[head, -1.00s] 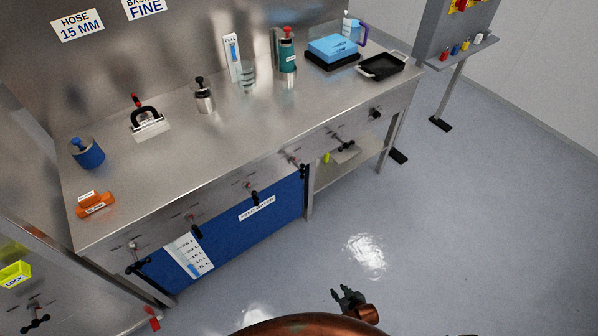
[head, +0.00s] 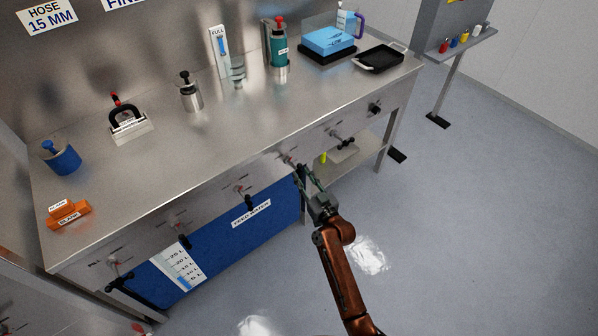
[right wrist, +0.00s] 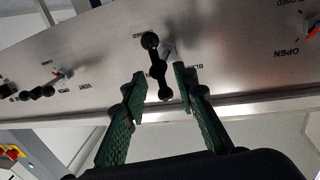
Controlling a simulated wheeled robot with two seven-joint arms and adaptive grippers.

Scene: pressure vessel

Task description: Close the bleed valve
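The bleed valve's black handle (right wrist: 158,68), a bar with knobbed ends, sits on the steel front panel in the right wrist view. It runs roughly up and down there. A label beside it starts with "BLE"; the rest is hidden by a finger. My right gripper (right wrist: 160,88) is open, its green-padded fingers on either side of the handle's lower end, with gaps visible. In the head view my right gripper (head: 308,182) reaches the panel from below, near the handle at the panel's middle, which it partly covers. My left gripper is in neither view now.
Another valve handle labelled vent (right wrist: 42,92) sits to the left in the right wrist view, and a red-marked one (right wrist: 309,32) to the right. In the head view the bench (head: 190,150) overhangs a blue feed water tank (head: 265,212). The floor in front is clear.

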